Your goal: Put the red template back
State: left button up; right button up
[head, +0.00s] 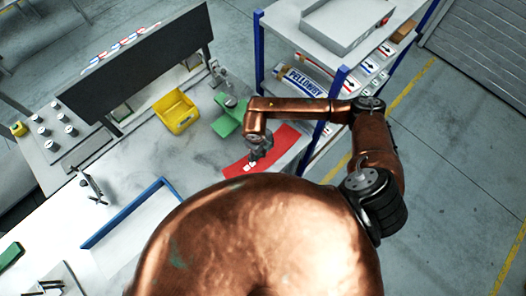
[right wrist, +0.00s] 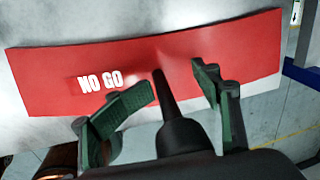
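The red template (head: 268,150) is a curved red plate lying on the grey worktable near its right edge, next to the shelf rack. In the right wrist view the template (right wrist: 235,55) shows the white words NO GO. My right gripper (head: 256,157) is over the template in the head view. In the right wrist view its two green-padded fingers (right wrist: 172,90) are apart, with the template beyond them. A dark tapered rod stands between the fingers; I cannot tell what it belongs to or whether it touches the template. My left gripper is not in view.
A shelf rack with blue posts (head: 343,78) stands at the right, holding labelled sheets (head: 300,82) and a grey tray (head: 345,25). A green block (head: 228,116) and a yellow bin (head: 176,111) sit behind the template. A blue-edged panel (head: 128,213) lies at left.

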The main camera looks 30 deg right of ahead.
jog(key=shift+r, duration=0.2)
notch_tip(320, 180, up, 12)
jog(key=a+b, duration=0.1)
jog(key=b, duration=0.2)
jog(key=shift+s+a+f, duration=0.2)
jog(key=shift+s+a, duration=0.05)
jog(key=shift+a, duration=0.05)
